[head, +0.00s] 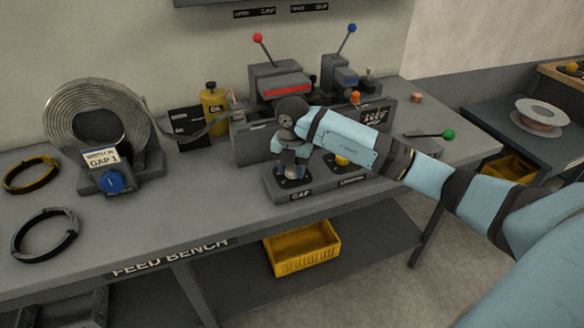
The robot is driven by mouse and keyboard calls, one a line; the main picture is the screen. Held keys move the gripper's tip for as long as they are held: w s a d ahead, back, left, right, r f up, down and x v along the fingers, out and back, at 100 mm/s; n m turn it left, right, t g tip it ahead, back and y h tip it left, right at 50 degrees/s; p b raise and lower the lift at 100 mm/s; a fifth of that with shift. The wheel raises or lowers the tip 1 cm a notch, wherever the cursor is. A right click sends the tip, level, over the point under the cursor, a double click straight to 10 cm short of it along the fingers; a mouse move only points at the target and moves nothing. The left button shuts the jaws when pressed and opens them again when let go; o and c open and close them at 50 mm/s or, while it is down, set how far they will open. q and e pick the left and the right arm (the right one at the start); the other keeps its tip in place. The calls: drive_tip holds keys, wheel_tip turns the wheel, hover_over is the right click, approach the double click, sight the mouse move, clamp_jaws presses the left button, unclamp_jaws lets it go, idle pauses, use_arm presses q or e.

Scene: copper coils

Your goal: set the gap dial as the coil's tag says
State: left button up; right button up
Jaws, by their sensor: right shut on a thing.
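The coil (92,97) stands at the left of the bench in a dark cradle. Its white tag (102,160) reads GAP 1, with a smaller line above that I cannot read surely. My right gripper (291,177) points down at the left end of a dark control box (325,187), above the label GAP. It is shut on the gap dial, which is mostly hidden by the fingers, so I cannot read its setting. A second, yellow knob (342,161) sits at the box's right end, partly behind my arm. My left gripper is not in view.
A machine (280,78) with red and blue levers stands behind the box. A yellow oil bottle (214,106) is left of it. Two rings (45,233) lie at the left. A green-tipped lever (448,134) is at the right.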

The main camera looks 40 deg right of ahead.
drive_tip(key=n, duration=0.3)
drive_tip(key=shift+n, duration=0.4)
drive_tip(key=n+b, duration=0.1)
drive_tip(key=n, duration=0.3)
drive_tip(key=shift+d+n, duration=0.1)
drive_tip(key=shift+n, duration=0.2)
drive_tip(key=n+b, duration=0.1)
drive_tip(key=n, duration=0.2)
drive_tip(key=shift+n+b, duration=0.3)
drive_tip(key=n, duration=0.2)
drive_tip(key=shift+n+b, duration=0.3)
drive_tip(key=shift+b, duration=0.1)
drive_tip(key=n, duration=0.2)
drive_tip(key=shift+n+b, duration=0.4)
drive_tip(key=n, duration=0.2)
drive_tip(key=shift+n+b, duration=0.3)
drive_tip(key=shift+b, duration=0.1)
drive_tip(key=shift+w+n+b, duration=0.1)
drive_tip(key=shift+n+b, duration=0.2)
drive_tip(key=shift+n, duration=0.9)
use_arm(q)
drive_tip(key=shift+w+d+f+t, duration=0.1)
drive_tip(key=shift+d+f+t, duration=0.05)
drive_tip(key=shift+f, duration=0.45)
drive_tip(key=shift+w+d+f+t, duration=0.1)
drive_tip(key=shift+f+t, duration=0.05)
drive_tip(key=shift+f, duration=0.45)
use_arm(e)
drive_tip(key=shift+n, duration=0.3)
drive_tip(key=shift+r, duration=0.1)
